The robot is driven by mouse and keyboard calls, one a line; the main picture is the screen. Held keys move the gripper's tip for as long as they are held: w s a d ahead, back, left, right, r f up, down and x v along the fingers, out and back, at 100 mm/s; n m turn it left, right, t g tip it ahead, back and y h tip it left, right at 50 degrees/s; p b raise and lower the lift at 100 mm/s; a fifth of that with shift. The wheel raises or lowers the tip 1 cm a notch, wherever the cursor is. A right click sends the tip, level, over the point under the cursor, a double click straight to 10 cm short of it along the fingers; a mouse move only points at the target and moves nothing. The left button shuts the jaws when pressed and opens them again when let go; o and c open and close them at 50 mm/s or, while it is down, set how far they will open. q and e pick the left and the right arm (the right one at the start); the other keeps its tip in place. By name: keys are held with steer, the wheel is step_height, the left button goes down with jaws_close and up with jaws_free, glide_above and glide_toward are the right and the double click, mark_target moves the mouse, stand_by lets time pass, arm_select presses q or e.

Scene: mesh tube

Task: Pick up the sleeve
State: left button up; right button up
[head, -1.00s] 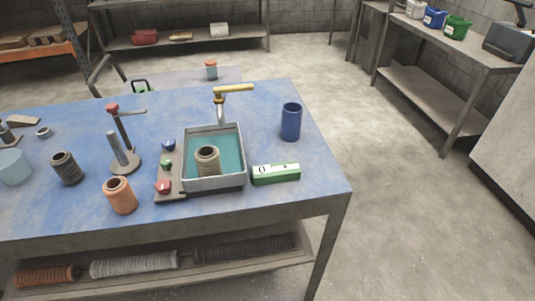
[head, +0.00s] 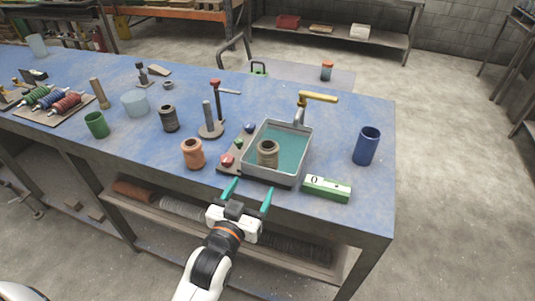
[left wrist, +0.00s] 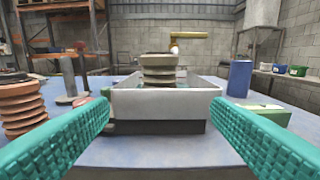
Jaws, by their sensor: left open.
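A tan-brown ribbed sleeve (head: 267,153) stands upright in a grey metal basin (head: 277,182) with a teal inside. It also shows in the left wrist view (left wrist: 158,70), rising above the basin's front wall (left wrist: 165,104), which hides its lower part. A copper ribbed sleeve (head: 193,154) and a dark grey one (head: 169,119) stand on the blue table to the left. My left gripper (head: 248,191) is open and empty at the table's front edge, just in front of the basin. Its teal fingers point toward the basin. My right gripper is not in view.
A blue cup (head: 366,146) and a post stand (head: 210,125) are nearby. Clear table (head: 340,120) lies behind the cup.

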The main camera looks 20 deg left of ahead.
mark_target(264, 158)
arm_select(q)
steer(key=w, duration=0.2)
steer(key=w+r+p, duration=0.1)
steer(key=w, duration=0.3)
steer(key=shift+w+r+p, duration=0.1)
steer(key=shift+r+p, duration=0.2)
steer(key=shift+r, duration=0.05)
steer(key=shift+w+d, duration=0.1)
steer(key=shift+w, duration=0.2)
steer(key=w, duration=0.1)
steer(key=w+p, duration=0.1)
steer(key=w, duration=0.1)
steer(key=w+p, duration=0.1)
steer(key=shift+w+r, duration=0.35)
steer(key=shift+w, duration=0.05)
steer(key=shift+w+d+f, duration=0.1)
steer(key=shift+w, duration=0.15)
steer(key=shift+s, duration=0.1)
steer(key=shift+c, duration=0.7)
steer(key=c, duration=1)
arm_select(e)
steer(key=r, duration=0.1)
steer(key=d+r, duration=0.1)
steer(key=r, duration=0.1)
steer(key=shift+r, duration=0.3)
